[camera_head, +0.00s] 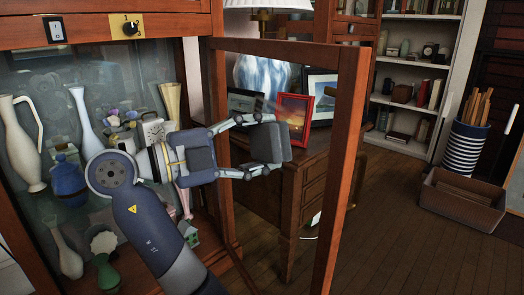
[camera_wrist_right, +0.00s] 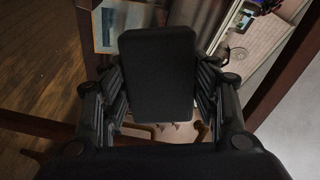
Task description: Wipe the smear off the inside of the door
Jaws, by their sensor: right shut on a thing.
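The cabinet door (camera_head: 345,165) stands open, a wooden frame around a clear glass pane, with its inner side toward me. My right gripper (camera_head: 264,146) is shut on a dark grey block-like pad (camera_head: 275,143) in front of this pane. In the right wrist view the pad (camera_wrist_right: 160,75) sits between the two fingers, with parts of wooden frame beyond. Whether the pad touches the glass I cannot tell. My left gripper is not in view.
The open cabinet holds a white jug (camera_head: 20,145), a blue jar (camera_head: 68,182) and several other fragile pieces close beside my right arm. Through the glass a wooden desk (camera_head: 310,180) carries a red picture frame (camera_head: 294,117) and a lamp.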

